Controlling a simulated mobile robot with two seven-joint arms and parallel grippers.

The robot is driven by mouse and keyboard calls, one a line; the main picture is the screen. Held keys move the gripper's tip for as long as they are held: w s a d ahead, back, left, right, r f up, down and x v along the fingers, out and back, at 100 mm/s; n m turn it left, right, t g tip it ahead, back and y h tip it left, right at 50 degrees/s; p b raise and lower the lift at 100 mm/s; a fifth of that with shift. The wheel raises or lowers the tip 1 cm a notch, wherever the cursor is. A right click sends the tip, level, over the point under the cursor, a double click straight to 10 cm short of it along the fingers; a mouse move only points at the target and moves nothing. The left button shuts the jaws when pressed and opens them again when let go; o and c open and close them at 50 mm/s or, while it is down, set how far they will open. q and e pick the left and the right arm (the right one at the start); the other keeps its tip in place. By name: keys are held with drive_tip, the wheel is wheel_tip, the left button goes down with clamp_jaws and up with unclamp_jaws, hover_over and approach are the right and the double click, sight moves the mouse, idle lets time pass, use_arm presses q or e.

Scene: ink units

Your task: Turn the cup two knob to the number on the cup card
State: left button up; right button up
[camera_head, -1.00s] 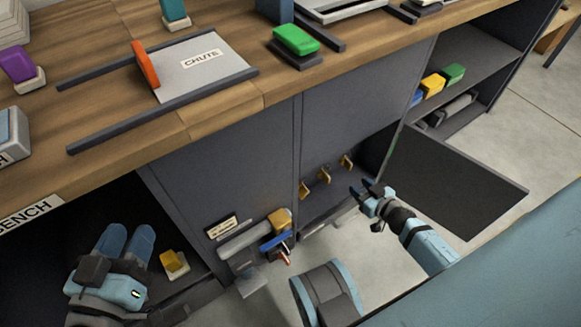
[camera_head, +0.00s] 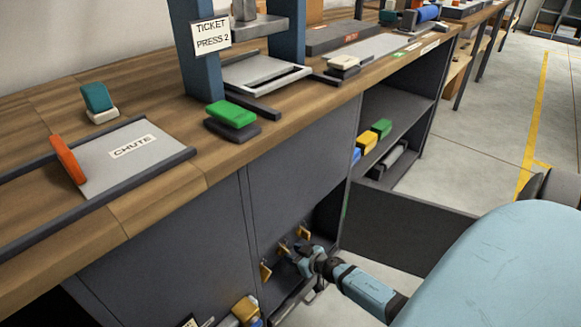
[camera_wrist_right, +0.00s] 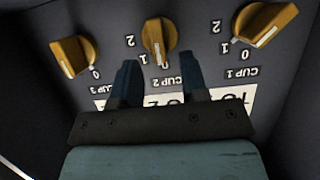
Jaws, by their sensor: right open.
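Three orange knobs sit on a dark panel inside the open cabinet. In the right wrist view, the print is upside down. The middle knob, cup two (camera_wrist_right: 158,36), has its white pointer line towards the 0 mark; it also shows in the head view (camera_head: 283,250). The cup 3 knob (camera_wrist_right: 74,56) is left and the cup 1 knob (camera_wrist_right: 268,33) right. My right gripper (camera_wrist_right: 159,82) is open, its fingertips just short of the cup two knob, one to each side; it also shows in the head view (camera_head: 305,254). My left gripper is out of view. No readable cup card shows.
A white label strip (camera_wrist_right: 240,98) is partly hidden behind my gripper. The bench above holds the chute (camera_head: 125,160), a green block (camera_head: 231,113) and the ticket press sign (camera_head: 211,36).

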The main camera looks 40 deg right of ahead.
drive_tip(key=shift+x, duration=0.8)
drive_tip(key=shift+w, duration=0.1)
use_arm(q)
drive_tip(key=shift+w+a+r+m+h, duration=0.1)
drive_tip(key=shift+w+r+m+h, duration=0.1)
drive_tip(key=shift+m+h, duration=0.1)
use_arm(e)
drive_tip(key=shift+c, duration=0.2)
clamp_jaws()
